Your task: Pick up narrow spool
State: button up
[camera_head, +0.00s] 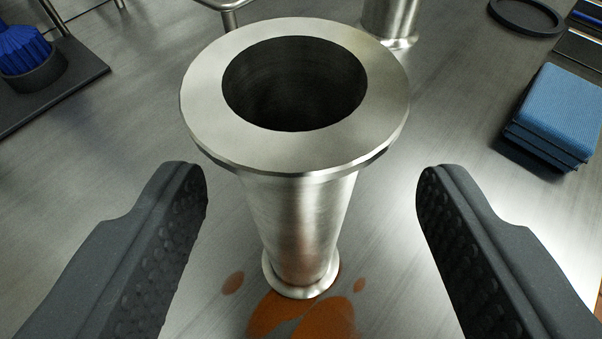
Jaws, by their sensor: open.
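The narrow spool (297,215) is a shiny metal tube with a wide flange at the top and a smaller-looking flange at its foot. It stands upright on the metal surface in the middle of the view, and its top opening is dark inside. My gripper (312,190) is open, with one dark, studded finger on each side of the spool. Both fingers appear clear of it, with a visible gap on each side.
Orange stains (300,318) lie around the spool's foot. Another metal cylinder (390,18) stands behind.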

aim_at(293, 108)
jog(key=shift+a+x, duration=0.2)
jog(key=shift+x, duration=2.05)
jog(key=shift+w+f, duration=0.1)
jog(key=shift+w, duration=0.35)
jog(key=c, duration=1.2)
